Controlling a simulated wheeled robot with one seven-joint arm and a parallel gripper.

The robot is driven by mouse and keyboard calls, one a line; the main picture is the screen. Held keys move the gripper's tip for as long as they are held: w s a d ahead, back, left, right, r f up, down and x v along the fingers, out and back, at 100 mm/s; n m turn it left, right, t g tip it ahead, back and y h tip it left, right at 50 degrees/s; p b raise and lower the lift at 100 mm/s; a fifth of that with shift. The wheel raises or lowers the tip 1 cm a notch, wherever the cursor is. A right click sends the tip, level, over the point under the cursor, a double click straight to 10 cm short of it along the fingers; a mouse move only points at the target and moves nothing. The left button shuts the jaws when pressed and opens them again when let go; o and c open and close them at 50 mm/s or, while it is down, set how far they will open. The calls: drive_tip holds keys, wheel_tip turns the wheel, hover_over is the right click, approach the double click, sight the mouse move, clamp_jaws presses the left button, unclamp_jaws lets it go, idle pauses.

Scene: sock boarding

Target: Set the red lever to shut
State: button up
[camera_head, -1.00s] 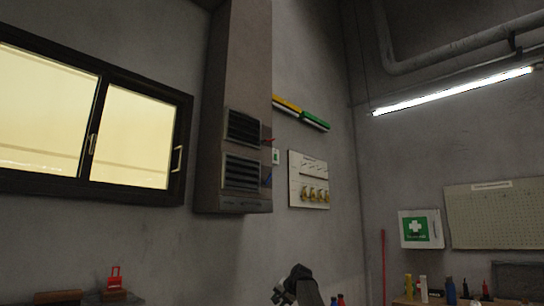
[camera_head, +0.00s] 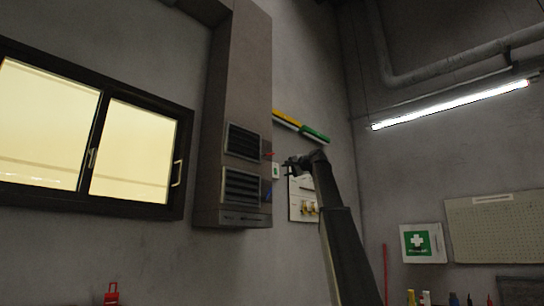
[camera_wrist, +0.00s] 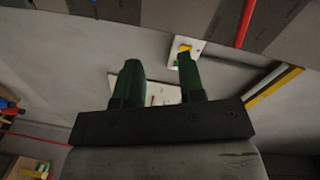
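The red lever (camera_head: 268,154) sticks out from the right side of the grey wall duct, level with the upper vent. In the wrist view the red lever (camera_wrist: 245,23) is a thin red bar at the top, right of and beyond my fingertips. My gripper (camera_head: 288,166) is raised just right of the duct, close to the red lever but apart from it. In the wrist view its two green fingers (camera_wrist: 158,70) are spread with nothing between them. The lever's pivot and any position marks are too small to tell.
The duct (camera_head: 238,80) carries two vents and a blue lever (camera_head: 267,195) below the red one. A small white switch plate (camera_head: 276,171) is on the wall beside it. A panel with brass hooks (camera_head: 303,208) is partly behind my arm. Yellow and green rails (camera_head: 300,127) run above.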

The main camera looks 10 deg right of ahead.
drive_tip(key=s+r+y, duration=0.1)
drive_tip(key=s+r, duration=0.2)
drive_tip(key=r, duration=0.6)
drive_tip(key=x, duration=1)
drive_tip(key=shift+w+a+r, duration=0.2)
clamp_jaws()
